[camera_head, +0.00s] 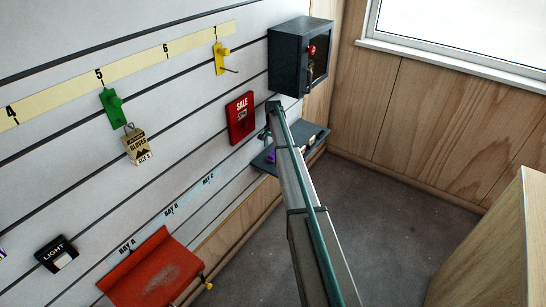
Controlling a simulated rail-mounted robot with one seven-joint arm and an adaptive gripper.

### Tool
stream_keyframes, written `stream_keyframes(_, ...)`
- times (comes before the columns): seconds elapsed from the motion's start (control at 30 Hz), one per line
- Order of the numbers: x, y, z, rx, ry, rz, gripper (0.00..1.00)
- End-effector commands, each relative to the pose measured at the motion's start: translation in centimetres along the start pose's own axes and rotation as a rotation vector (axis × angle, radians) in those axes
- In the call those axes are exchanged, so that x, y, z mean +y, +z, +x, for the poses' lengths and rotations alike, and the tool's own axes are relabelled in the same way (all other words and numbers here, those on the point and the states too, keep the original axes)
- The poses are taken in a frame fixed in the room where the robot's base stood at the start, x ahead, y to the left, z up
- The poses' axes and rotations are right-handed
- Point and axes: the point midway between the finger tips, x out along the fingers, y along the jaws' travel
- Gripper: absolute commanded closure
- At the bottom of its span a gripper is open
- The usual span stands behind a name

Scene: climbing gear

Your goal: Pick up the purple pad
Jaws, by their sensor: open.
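A small purple patch, which looks like the purple pad (271,157), shows on a dark grey shelf (262,163) low on the slatted wall. My arm crosses in front of the shelf and hides much of the pad. My gripper (266,136) is seen only as a small dark part at the far end of the arm, just above the purple patch. It is open, but its fingertips are hard to make out. I cannot tell whether it touches the pad.
A red SALE box (240,117) hangs just left of the arm's end. A dark open-fronted cabinet (300,58) is above. A small pale item (310,140) lies on the shelf's right part. A wooden cabinet (500,250) stands at right; floor (395,215) between is clear.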

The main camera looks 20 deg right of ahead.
Motion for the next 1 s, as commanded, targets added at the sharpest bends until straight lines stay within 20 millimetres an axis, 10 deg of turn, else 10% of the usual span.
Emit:
stream_keyframes(0.67, 0.2, 0.3, 5.0, 0.001, -0.001, -0.001, 0.24)
stream_keyframes(1.0, 0.2, 0.4, 5.0, 0.0, 0.0, -0.001, 0.81)
